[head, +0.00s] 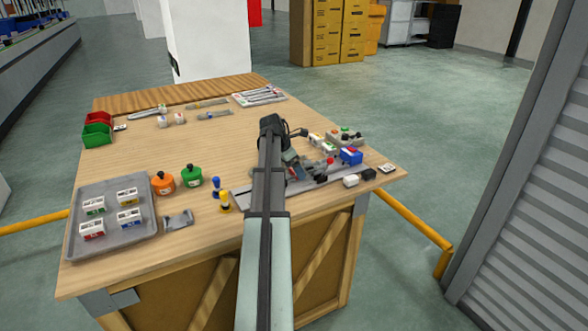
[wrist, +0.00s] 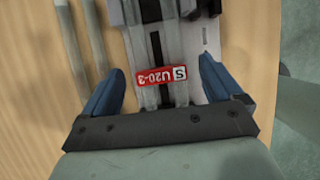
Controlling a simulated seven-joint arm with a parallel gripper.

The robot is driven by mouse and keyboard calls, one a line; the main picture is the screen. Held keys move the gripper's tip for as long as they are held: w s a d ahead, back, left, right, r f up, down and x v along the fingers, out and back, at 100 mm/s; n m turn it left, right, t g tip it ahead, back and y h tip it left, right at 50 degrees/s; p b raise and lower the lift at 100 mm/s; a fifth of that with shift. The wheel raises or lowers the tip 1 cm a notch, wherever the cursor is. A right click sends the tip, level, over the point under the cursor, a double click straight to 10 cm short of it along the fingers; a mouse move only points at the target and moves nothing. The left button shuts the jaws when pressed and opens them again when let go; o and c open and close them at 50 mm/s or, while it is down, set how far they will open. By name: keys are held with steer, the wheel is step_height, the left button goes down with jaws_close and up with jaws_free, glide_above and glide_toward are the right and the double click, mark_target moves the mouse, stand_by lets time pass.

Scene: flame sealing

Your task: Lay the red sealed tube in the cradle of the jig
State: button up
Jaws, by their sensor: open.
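In the wrist view my gripper (wrist: 160,57) is open, with a blue finger on each side of a pale grey fixture. A red piece marked "S U20-3" (wrist: 155,77) lies across the fixture between the fingers, touching neither. I cannot tell whether it is the tube or a label. The grey fixture (wrist: 180,40) with a dark lengthwise groove looks like part of the jig. In the head view the jig's grey base (head: 313,182) is at the table's front right, partly behind my arm. My fingers and the cradle are not clear there.
Two grey-brown rods (wrist: 92,35) lie left of the fixture. A blue box (head: 351,157) and small white and black blocks stand at the jig's right. A grey tray (head: 110,240) holds several boxes at front left, near orange and green pots (head: 192,178). The table's middle is clear.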

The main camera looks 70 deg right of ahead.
steer(key=v, duration=1.3)
steer(key=shift+w+a+r, duration=0.1)
